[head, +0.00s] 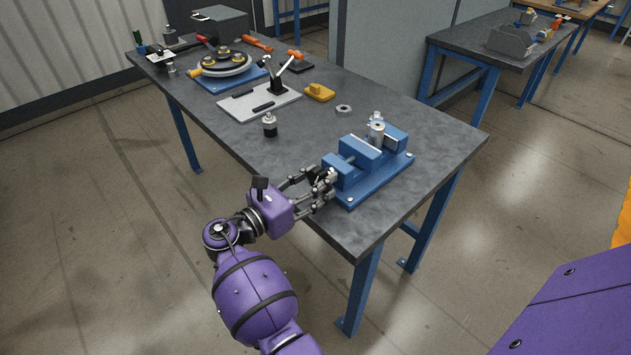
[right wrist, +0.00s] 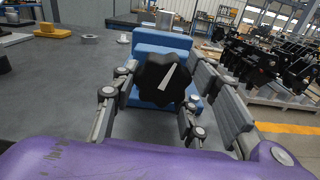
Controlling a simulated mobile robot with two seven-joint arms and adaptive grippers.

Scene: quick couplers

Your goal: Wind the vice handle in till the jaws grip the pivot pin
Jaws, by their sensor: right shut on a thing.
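The blue vice (head: 372,185) stands on its base plate near the right end of the grey workbench. A silvery pivot pin (head: 376,133) stands upright between the vice's jaws; I cannot tell whether both jaws touch it. The vice handle is a black lobed knob with a white line, facing me in the right wrist view (right wrist: 158,88). My right gripper (head: 328,183) is shut on this knob, with a finger on each side. My left gripper is not in view.
A grey plate (head: 245,108) with a black clamp, a yellow block (head: 319,92), a metal ring (head: 343,108) and a small fitting (head: 270,127) lie left of and behind the vice. A round turntable fixture (head: 222,68) is farther back. The bench's front edge runs beneath my right wrist.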

